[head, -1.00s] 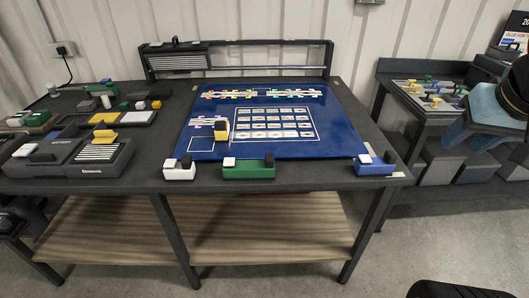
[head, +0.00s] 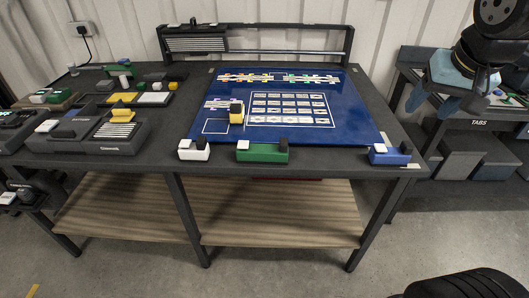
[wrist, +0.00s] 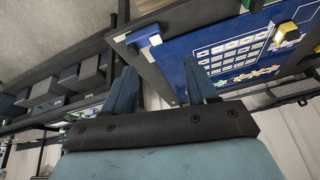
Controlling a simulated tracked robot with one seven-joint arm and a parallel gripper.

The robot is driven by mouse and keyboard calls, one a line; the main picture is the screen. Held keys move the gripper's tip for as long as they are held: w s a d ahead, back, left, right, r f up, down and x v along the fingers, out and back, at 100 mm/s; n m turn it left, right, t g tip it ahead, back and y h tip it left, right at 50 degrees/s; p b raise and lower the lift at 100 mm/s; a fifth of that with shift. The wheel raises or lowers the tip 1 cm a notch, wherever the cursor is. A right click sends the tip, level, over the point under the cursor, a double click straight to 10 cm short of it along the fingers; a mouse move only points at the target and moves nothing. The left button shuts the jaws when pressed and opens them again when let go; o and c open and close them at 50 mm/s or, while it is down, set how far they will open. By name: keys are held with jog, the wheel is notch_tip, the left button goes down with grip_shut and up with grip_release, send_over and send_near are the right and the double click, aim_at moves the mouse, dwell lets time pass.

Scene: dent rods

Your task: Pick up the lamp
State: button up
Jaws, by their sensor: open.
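I see no thing that I can surely name as the lamp. A slatted grey unit (head: 195,40) hangs on the rail frame at the back of the table, and small coloured blocks stand about the top; none is plainly a lamp.
A dark table with a blue board (head: 345,110) fills the middle. White (head: 194,150), green (head: 262,151) and blue (head: 390,155) blocks line its front edge. Grey stations (head: 90,135) crowd its left. A second bench with grey bins (head: 485,155) stands at the right.

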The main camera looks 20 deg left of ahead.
jog(key=w+a+f+g, duration=0.1)
jog(key=w+a+f, duration=0.15)
jog(key=a, duration=0.35)
jog(key=w+a+f, duration=0.2)
jog(key=w+a, duration=0.1)
jog(key=a, duration=0.4)
jog(key=n, duration=0.2)
send_near(284, 143)
jog(key=shift+x, duration=4.6)
jog(key=shift+w+r, duration=0.1)
grip_shut()
